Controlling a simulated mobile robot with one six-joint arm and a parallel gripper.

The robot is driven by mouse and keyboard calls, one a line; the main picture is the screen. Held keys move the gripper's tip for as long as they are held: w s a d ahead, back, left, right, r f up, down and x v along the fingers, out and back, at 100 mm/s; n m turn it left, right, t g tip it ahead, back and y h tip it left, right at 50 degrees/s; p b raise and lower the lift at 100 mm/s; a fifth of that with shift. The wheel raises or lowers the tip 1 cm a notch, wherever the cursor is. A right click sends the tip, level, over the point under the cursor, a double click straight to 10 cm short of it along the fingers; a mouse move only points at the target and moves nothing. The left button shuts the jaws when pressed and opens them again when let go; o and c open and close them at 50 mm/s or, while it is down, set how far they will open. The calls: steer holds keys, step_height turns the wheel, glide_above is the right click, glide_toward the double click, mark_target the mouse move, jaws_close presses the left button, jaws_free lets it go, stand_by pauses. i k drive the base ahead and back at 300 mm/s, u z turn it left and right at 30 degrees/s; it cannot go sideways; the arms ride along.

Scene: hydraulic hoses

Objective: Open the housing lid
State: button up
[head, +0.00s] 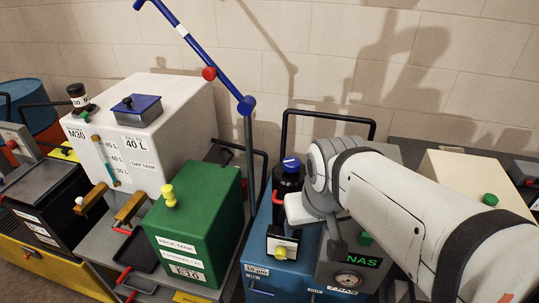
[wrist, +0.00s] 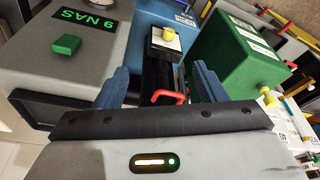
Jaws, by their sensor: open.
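A black upright housing (head: 288,182) with a blue cap on top (head: 291,163) stands on the blue unit in the head view. A red handle (head: 277,198) sticks out at its left side. The red handle also shows in the wrist view (wrist: 168,96), in front of a dark body. My gripper (wrist: 160,75) is open, with its two blue-grey fingers on either side of the dark body and red handle. I cannot tell whether the fingers touch anything. In the head view my wrist is close to the housing's right side and the fingers are mostly hidden.
A white panel with a yellow knob (head: 281,252) stands in front of the housing. A green tank (head: 196,222) is to the left, and a grey box with a "NAS" display (head: 362,262) is to the right. A black rail (head: 330,114) rises behind. A blue boom (head: 190,45) hangs above left.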

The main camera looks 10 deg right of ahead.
mark_target(284, 183)
steer(key=z, duration=0.2)
steer(key=k, duration=1.25)
steer(key=u, duration=0.45)
steer(key=i, duration=1)
steer(key=u, duration=0.05)
